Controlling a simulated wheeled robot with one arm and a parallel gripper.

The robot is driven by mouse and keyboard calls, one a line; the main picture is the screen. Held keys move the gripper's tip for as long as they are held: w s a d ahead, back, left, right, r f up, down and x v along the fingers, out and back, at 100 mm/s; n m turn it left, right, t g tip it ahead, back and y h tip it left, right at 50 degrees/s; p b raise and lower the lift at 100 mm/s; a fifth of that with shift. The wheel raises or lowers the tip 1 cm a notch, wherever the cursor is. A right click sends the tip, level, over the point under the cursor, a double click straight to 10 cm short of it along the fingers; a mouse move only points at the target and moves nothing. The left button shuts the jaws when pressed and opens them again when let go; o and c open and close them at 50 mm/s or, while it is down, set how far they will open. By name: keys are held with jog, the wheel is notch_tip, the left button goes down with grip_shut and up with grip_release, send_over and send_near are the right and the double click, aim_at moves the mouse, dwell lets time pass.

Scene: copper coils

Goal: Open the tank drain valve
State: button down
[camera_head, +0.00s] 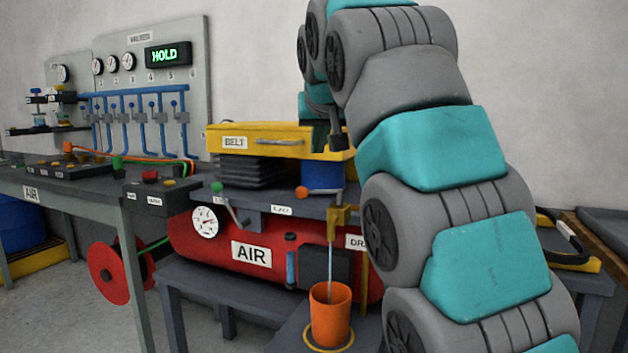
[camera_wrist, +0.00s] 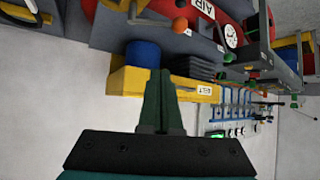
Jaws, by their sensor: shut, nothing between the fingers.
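The red air tank (camera_head: 220,262) lies on a grey stand, with a label starting "DR" partly hidden by my arm. A brass-coloured drain fitting (camera_head: 340,216) sits at its right front. A thin pale blue stream (camera_head: 331,262) runs from the fitting down into an upright orange cup (camera_head: 330,318). A lever with an orange ball knob (camera_head: 301,193) is left of the fitting; the knob also shows in the wrist view (camera_wrist: 180,26). My gripper (camera_head: 338,143) is above the fitting, apart from it, by the yellow belt cover. In the wrist view its fingers (camera_wrist: 160,78) are together and empty.
The yellow belt cover (camera_head: 225,140) and blue cylinder (camera_head: 321,176) are close to my gripper. A green-knobbed lever (camera_head: 217,188) and round gauge (camera_head: 205,222) are at the tank's left. A bench (camera_head: 60,182) and valve panel reading HOLD (camera_head: 167,55) stand further left.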

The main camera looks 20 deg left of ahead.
aim_at(314, 192)
jog(key=shift+w+a+f+b, duration=0.15)
jog(key=shift+w+a+f, duration=0.4)
jog(key=shift+f, duration=0.75)
jog(key=shift+w+a+f+b, duration=0.1)
jog(key=shift+w+a+f, duration=0.1)
jog(key=shift+w+f, duration=0.9)
jog(key=shift+w+a+f+b, duration=0.15)
jog(key=shift+w+a+f, duration=0.3)
jog(key=shift+f, duration=1.1)
